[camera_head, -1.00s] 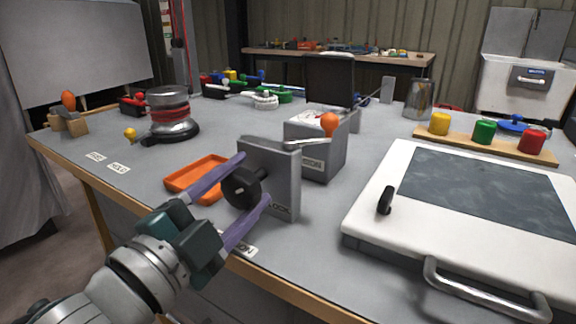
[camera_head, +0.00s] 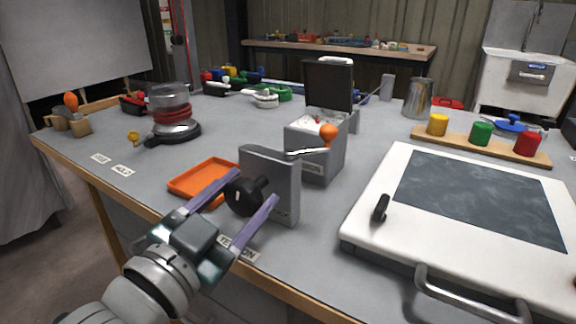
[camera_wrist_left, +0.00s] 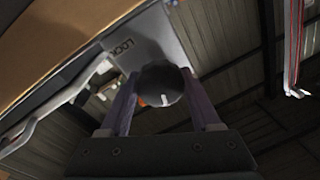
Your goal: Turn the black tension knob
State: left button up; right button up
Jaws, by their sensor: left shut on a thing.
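The black tension knob (camera_head: 243,196) sticks out from the face of an upright grey plate (camera_head: 284,172) near the table's front edge. My left gripper (camera_head: 256,188) reaches in from the lower left, its two purple fingers on either side of the knob, shut on it. In the left wrist view the round knob (camera_wrist_left: 161,84) sits between the fingers, with a short white mark on its face. The plate (camera_wrist_left: 150,38) behind it carries the word LOCK. A label (camera_head: 238,249) on the table below is partly hidden by the gripper. My right gripper is not in view.
An orange tray (camera_head: 184,184) lies just behind my left fingers. A grey box (camera_head: 318,160) with an orange-knobbed lever (camera_head: 329,134) stands behind the plate. A white-framed panel with a handle (camera_head: 372,190) fills the right.

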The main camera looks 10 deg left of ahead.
pick_arm(q)
jog(key=shift+r, duration=0.1)
dwell(0.3)
jog(key=o, duration=1.4)
jog(key=shift+c, duration=0.2)
jog(key=p+v, duration=0.1)
jog(key=v, duration=0.9)
jog(key=shift+p, duration=0.3)
